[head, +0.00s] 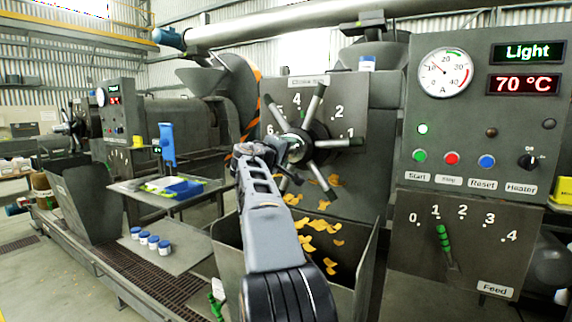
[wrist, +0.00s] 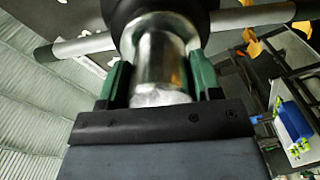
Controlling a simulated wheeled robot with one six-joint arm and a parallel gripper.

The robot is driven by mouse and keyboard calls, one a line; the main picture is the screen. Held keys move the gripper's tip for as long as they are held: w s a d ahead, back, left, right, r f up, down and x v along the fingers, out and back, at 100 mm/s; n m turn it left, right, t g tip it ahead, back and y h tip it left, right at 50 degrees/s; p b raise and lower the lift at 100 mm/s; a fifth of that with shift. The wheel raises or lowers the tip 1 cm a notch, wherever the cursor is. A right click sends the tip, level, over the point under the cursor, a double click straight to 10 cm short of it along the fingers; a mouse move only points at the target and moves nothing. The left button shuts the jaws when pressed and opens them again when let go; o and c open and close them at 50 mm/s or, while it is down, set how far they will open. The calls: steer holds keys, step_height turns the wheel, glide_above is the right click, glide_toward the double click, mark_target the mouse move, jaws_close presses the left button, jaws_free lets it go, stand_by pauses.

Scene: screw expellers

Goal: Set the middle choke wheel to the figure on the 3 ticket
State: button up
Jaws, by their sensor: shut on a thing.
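The choke wheel (head: 297,146) has a central hub and several silver spokes with dark ends, in front of a grey dial plate (head: 350,95) marked Choke. Figures 1, 2, 4, 5 and 6 show on the plate; a spoke covers the place between 2 and 4. My gripper (head: 268,152) is at the left side of the hub. In the wrist view my gripper's green-padded jaws (wrist: 160,85) are shut on a thick silver round part of the wheel (wrist: 160,50), apparently the hub's nose. I cannot make out a ticket reading 3.
A feed dial (head: 400,240) with a green-handled lever stands at the right, below a panel (head: 470,110) of buttons and a gauge. Yellow flakes (head: 318,226) lie in a hopper beneath the wheel. A side table (head: 150,190) with a blue tray and blue-lidded jars stand to the left.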

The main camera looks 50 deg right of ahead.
steer(key=shift+f+m+b, duration=0.2)
steer(key=shift+m+b, duration=1.35)
steer(key=shift+m, duration=0.65)
steer(key=o, duration=1.3)
steer(key=shift+r, duration=0.1)
steer(key=b+v, duration=0.2)
steer(key=v, duration=1.2)
steer(key=shift+b, duration=0.4)
steer(key=shift+w, duration=0.1)
